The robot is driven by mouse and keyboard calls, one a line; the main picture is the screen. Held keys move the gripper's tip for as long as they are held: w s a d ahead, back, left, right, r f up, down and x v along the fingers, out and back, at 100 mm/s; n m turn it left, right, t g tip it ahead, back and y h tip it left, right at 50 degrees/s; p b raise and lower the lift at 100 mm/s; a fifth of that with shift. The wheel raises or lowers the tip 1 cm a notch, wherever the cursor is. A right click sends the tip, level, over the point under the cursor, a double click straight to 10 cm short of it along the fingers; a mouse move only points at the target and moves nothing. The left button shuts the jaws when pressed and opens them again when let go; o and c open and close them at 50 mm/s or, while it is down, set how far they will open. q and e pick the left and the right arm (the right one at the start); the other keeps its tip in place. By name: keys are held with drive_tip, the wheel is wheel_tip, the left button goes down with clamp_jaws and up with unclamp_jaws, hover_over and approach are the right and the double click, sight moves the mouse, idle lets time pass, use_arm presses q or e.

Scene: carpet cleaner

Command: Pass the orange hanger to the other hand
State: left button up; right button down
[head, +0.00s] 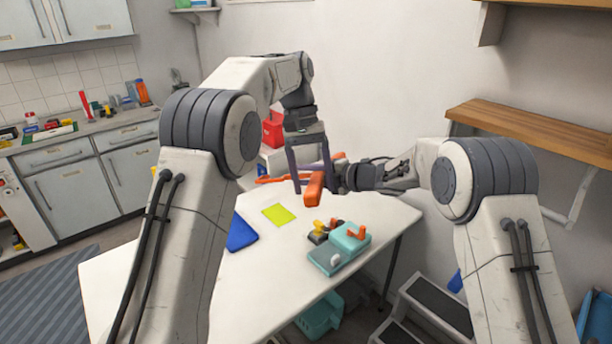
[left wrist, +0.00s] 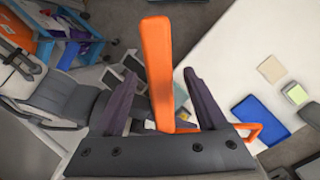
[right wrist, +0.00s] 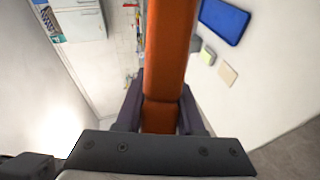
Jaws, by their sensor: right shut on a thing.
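The orange hanger (head: 314,188) is held in the air above the white table (head: 280,290). My right gripper (right wrist: 161,92) is shut on the hanger, which fills the middle of the right wrist view (right wrist: 170,40). My left gripper (head: 312,186) comes down from above with its fingers spread. In the left wrist view (left wrist: 161,78) one finger is on each side of the hanger bar (left wrist: 158,60), with gaps visible on both sides. Part of the hanger also shows behind the left gripper's palm.
On the table are a blue tray (head: 240,234), a yellow-green pad (head: 279,214) and a teal device (head: 340,250) with orange parts. A red container (head: 273,130) stands behind. A wooden shelf (head: 540,130) is on the right wall, and a step stool (head: 435,310) stands below.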

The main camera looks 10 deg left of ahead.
use_arm(q)
drive_tip(key=s+d+r+m, duration=0.1)
drive_tip(key=s, duration=0.2)
drive_tip(key=s+r+m+y, duration=0.1)
drive_tip(key=s, duration=0.3)
drive_tip(key=s+d+r+m+y, duration=0.1)
drive_tip(key=s+m, duration=0.1)
drive_tip(key=s, duration=0.1)
drive_tip(key=shift+s+d+r, duration=0.3)
drive_tip(key=shift+r, duration=0.05)
use_arm(e)
drive_tip(key=shift+r, duration=0.1)
use_arm(q)
drive_tip(key=s+d+f+m+t, duration=0.1)
drive_tip(key=s+f+m, duration=0.1)
drive_tip(key=s+f, duration=0.4)
drive_tip(key=s+d+f+m+t, duration=0.1)
drive_tip(key=s+f, duration=0.6)
drive_tip(key=s, duration=0.9)
drive_tip(key=shift+d+m+t, duration=0.3)
drive_tip(key=shift+d+m, duration=0.3)
drive_tip(key=shift+f, duration=0.2)
